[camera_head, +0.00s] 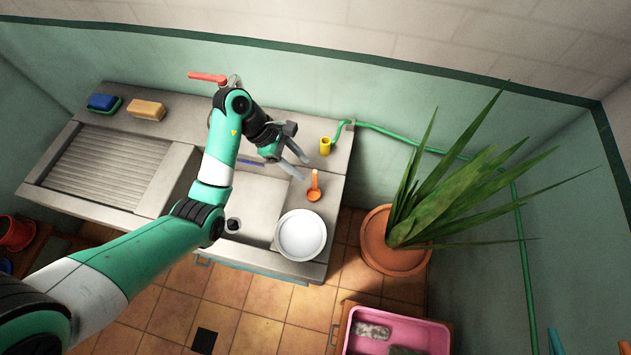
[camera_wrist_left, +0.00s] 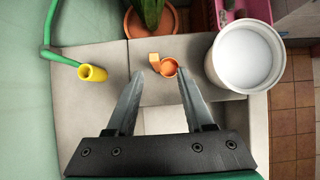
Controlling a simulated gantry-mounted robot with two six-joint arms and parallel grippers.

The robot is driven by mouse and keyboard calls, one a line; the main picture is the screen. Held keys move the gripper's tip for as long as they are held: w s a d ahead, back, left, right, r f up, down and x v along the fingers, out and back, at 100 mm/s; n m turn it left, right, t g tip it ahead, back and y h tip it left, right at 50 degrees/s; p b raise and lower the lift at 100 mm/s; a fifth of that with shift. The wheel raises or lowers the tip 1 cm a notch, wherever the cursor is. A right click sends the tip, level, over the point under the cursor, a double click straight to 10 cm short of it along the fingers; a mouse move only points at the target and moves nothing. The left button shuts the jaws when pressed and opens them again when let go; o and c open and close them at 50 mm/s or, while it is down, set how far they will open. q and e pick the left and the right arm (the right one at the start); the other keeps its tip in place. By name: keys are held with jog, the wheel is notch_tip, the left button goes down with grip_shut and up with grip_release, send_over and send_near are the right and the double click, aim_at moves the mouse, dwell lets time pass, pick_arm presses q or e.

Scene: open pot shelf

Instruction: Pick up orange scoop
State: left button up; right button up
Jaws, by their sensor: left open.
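The orange scoop (camera_head: 314,188) lies on the counter to the right of the sink, between a yellow fitting and a white bucket. In the left wrist view the scoop (camera_wrist_left: 167,67) shows ahead of the fingertips, roughly between them, with its round bowl and a lighter orange handle part. My left gripper (camera_head: 301,168) is open and empty, above the counter's back edge of the sink, just left of the scoop and apart from it. Its two fingers (camera_wrist_left: 159,86) are spread wide in the wrist view. My right gripper is in neither view.
The white bucket (camera_head: 301,235) stands at the counter's front right, close to the scoop. A yellow fitting (camera_head: 325,146) on a green hose (camera_head: 400,137) lies behind it. A potted plant (camera_head: 392,245) stands right of the counter. Sponges (camera_head: 147,109) sit at the back left.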

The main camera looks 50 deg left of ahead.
pick_arm(q)
jog(key=b, duration=0.1)
send_over(314, 187)
jog(key=f, duration=0.4)
jog(key=shift+s+a+f, duration=0.25)
jog(key=shift+a+f, duration=0.05)
jog(key=shift+f, duration=0.05)
jog(key=x, duration=0.1)
jog(key=b+x, duration=0.1)
jog(key=x, duration=0.1)
jog(key=b+x, duration=0.1)
jog(key=shift+w+a+f, duration=0.2)
jog(key=shift+w+f, duration=0.1)
jog(key=shift+f, duration=0.05)
jog(key=shift+w+d+f, duration=0.1)
jog(key=shift+d+f, duration=0.1)
grip_shut()
